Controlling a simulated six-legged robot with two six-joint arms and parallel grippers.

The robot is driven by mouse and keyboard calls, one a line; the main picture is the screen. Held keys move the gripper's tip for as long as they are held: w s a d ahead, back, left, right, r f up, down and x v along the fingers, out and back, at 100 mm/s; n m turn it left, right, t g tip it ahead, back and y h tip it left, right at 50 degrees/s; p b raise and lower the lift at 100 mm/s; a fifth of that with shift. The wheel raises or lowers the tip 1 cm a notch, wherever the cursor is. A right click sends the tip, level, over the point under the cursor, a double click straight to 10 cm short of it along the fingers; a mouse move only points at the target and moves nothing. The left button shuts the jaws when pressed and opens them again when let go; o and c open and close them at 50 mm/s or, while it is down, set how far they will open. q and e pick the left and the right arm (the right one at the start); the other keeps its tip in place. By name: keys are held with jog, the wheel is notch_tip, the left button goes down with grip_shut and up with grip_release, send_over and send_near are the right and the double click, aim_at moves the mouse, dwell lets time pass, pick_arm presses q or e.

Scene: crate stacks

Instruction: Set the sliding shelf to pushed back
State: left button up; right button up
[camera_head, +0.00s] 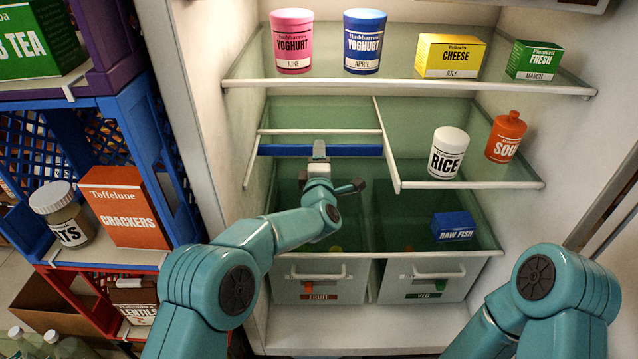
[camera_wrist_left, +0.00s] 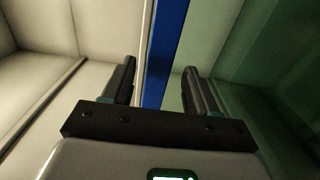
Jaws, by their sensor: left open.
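The sliding shelf is the left half-shelf of the fridge, with a blue front bar (camera_head: 360,150) below a white trim strip. The bar sits farther back than the front edge of the fixed shelf to its right. My left gripper (camera_head: 319,152) is at the middle of this bar. In the left wrist view my open left gripper (camera_wrist_left: 160,70) has the blue bar (camera_wrist_left: 166,40) running between its two fingers. I cannot tell whether a finger touches it. My right arm shows at the lower right, but its gripper is out of view.
The fixed half-shelf (camera_head: 470,184) holds a rice jar (camera_head: 448,153) and an orange bottle (camera_head: 506,137). The upper shelf (camera_head: 400,85) holds yoghurts, cheese and a green box. A raw fish box (camera_head: 453,226) sits above the drawers (camera_head: 320,282). Crates (camera_head: 125,115) stand left.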

pick_arm(q)
jog(key=s+p, duration=0.2)
jog(key=s, duration=1.3)
